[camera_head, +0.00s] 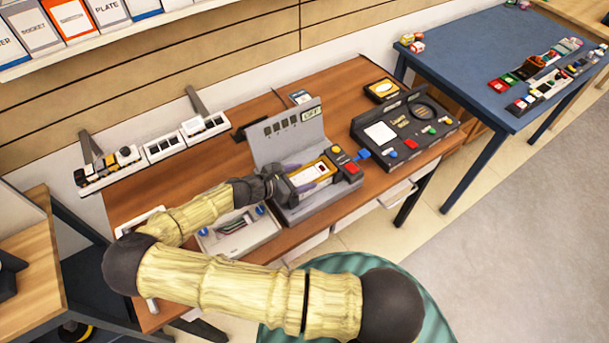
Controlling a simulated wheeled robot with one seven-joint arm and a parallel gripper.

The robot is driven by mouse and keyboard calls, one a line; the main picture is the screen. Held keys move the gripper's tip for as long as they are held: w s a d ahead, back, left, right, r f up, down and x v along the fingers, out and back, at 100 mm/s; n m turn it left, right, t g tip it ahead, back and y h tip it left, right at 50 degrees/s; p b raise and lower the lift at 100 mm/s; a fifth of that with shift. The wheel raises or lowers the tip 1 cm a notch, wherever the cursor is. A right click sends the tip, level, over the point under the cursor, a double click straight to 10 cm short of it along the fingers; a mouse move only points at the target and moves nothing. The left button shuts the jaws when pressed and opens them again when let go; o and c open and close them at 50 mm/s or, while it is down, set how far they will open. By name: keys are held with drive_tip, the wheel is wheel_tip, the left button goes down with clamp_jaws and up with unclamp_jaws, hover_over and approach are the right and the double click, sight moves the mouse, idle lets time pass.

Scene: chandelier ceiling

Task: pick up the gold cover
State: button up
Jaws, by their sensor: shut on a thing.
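The gold cover (328,163) is a gold-framed rectangular piece with a white centre. It sits low over the grey machine (318,203) on the brown desk, in front of the machine's upright panel. My gripper (284,184) reaches in from the left and is shut on the cover's left end. The dark fingers hide that end. I cannot tell whether the cover still touches the machine below it.
Red and yellow buttons sit on the machine's right side. A dark control panel (398,148) stands to the right, a grey tray (240,238) to the left. A blue table (470,50) is far right.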

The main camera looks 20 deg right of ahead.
wheel_tip(320, 180, up, 10)
drive_tip(key=b, duration=0.1)
idle(0.4)
idle(0.5)
